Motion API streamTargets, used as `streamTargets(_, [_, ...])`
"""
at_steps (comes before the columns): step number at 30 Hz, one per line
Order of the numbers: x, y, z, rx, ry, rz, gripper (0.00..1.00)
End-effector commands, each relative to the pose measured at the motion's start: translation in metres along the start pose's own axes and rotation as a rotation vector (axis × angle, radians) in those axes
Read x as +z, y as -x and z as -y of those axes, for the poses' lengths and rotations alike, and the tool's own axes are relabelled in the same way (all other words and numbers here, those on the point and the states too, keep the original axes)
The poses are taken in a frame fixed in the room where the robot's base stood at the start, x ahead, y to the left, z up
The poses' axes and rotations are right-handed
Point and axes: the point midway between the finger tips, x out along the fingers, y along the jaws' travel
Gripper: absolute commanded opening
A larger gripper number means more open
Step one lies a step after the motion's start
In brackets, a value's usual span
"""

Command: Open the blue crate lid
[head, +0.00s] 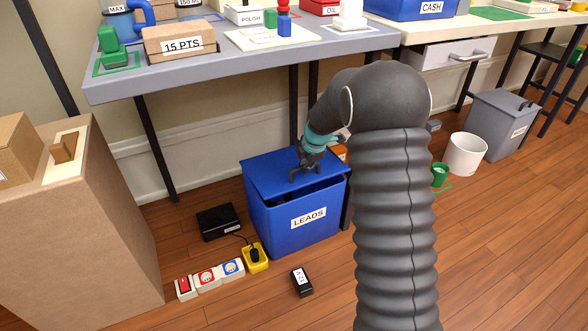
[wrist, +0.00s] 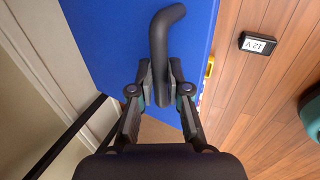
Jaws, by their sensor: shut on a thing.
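The blue crate (head: 272,222) labelled LEADS stands on the wooden floor under the grey table. Its blue lid (head: 268,168) lies over the top, with a dark gap showing along the front and right below its edge, so it looks slightly raised. In the wrist view the lid (wrist: 105,40) fills the upper middle, with a dark curved handle (wrist: 158,50) on it. My gripper (head: 303,174) is at the lid's right part. In the wrist view my gripper (wrist: 160,90) has its two fingers on either side of the handle's lower end, shut on it. The crate's inside is hidden.
A black box (head: 219,221), a yellow holder (head: 255,258), a row of small switches (head: 208,277) and a 12 V block (head: 301,282) lie on the floor nearby. The grey table (head: 240,66) overhangs behind. A cardboard box (head: 90,230) stands left. Front floor is mostly clear.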

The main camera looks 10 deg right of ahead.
Motion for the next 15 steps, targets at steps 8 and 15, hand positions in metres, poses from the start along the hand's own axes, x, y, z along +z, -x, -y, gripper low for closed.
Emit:
streamTargets(8, [0.000,0.001,-0.002,0.003,0.000,0.001,0.00])
streamTargets(15, [0.000,0.013,-0.015,0.004,0.002,0.001,0.00])
